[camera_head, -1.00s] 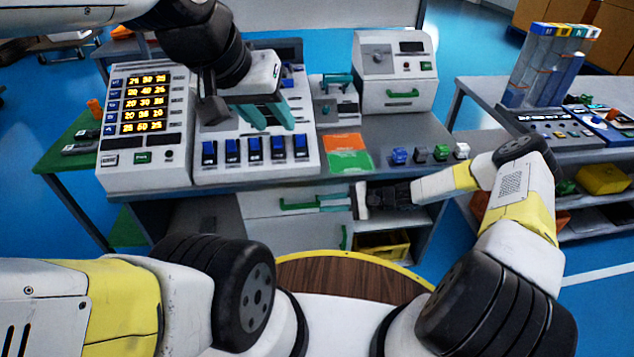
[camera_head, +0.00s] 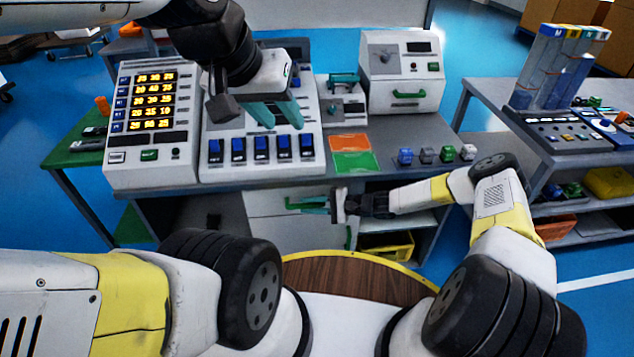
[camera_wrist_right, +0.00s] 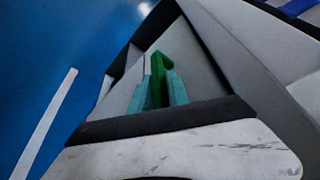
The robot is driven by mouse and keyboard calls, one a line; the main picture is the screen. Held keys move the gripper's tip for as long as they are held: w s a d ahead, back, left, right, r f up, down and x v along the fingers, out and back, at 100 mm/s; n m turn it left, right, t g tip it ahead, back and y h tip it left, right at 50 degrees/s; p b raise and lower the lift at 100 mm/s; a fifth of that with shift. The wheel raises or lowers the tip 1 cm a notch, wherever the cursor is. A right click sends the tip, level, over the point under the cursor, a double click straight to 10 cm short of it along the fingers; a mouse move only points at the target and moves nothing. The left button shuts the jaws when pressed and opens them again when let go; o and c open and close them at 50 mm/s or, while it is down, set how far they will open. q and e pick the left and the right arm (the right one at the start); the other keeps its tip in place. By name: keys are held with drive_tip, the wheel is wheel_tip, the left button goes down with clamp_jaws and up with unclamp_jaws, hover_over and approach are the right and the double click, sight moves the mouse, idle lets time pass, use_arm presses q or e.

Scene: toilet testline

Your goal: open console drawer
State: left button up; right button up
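The console (camera_head: 205,178) stands on a grey table with lit number displays and a row of blue switches. Below the tabletop is a white drawer (camera_head: 268,203) with a green bar handle (camera_head: 296,204); its front looks closed. My right gripper (camera_head: 315,205) reaches in from the right at this handle. In the right wrist view the green handle (camera_wrist_right: 157,80) stands between the teal fingertips; whether they press on it is unclear. My left gripper (camera_head: 276,115) hangs above the switches, its fingers apart and empty.
A lower cabinet front with an upright green handle (camera_head: 348,237) is under the drawer. A yellow bin (camera_head: 388,246) sits on a low shelf to the right. Small coloured blocks (camera_head: 427,155) and an orange-green mat (camera_head: 350,142) lie on the tabletop. My round wooden-topped base is close in front.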

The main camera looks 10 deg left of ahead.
clamp_jaws()
idle(1.4)
